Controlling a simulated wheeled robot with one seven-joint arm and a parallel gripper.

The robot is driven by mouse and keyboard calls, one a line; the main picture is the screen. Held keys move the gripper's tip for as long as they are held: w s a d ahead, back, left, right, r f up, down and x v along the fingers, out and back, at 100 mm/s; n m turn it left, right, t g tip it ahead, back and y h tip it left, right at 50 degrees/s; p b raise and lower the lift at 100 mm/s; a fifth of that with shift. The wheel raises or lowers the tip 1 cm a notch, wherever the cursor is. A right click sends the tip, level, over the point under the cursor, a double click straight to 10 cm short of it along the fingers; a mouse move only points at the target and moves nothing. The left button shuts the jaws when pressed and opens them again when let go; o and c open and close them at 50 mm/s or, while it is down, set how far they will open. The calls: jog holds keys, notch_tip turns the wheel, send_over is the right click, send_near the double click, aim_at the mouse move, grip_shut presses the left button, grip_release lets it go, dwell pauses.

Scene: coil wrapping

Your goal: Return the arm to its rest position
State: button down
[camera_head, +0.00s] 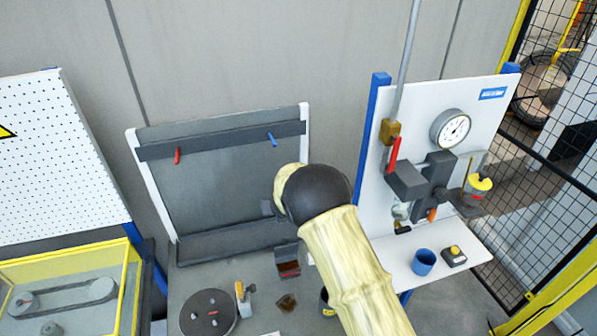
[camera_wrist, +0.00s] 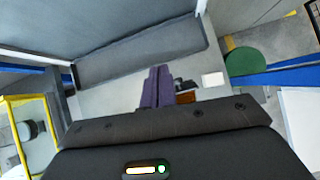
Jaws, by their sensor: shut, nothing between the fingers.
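My arm (camera_head: 345,255) reaches up from the lower right of the head view, in a cream sleeve with a dark rounded joint (camera_head: 316,192). It passes in front of the workbench (camera_head: 255,275). My gripper (camera_wrist: 157,88) shows in the wrist view as two purple-grey fingers side by side, shut and empty. They are above the bench surface (camera_wrist: 115,95). In the head view my gripper is mostly hidden behind the joint.
A grey back panel (camera_head: 225,180) stands behind the bench. A dark disc (camera_head: 208,313) and a small open box (camera_head: 288,262) lie on it. At right are a gauge panel (camera_head: 420,95) and a blue cup (camera_head: 424,262). A yellow-framed case (camera_head: 127,285) is at left.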

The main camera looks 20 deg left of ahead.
jog(key=s+d+r+m+h+b, duration=0.1)
jog(key=s+d+m+b, duration=0.15)
jog(key=d+m, duration=0.55)
jog(key=s+d+r+m+h+b, duration=0.1)
jog(key=d+r+m+h+b, duration=0.15)
jog(key=d+m, duration=0.6)
jog(key=s+d+r+m+b, duration=0.1)
jog(key=s+d+m+b, duration=0.3)
jog(key=d, duration=0.7)
jog(key=s+d+f+m+g+b, duration=0.1)
jog(key=s+d+m+g+b, duration=0.1)
jog(key=s+d+m, duration=0.4)
jog(key=s+d+f+m+g+b, duration=0.2)
jog(key=s+d+m, duration=0.4)
jog(key=s+m, duration=0.7)
jog(key=shift+s+d+f+m+b, duration=0.2)
jog(key=shift+s+d+m+b, duration=0.1)
jog(key=shift+m+b, duration=0.45)
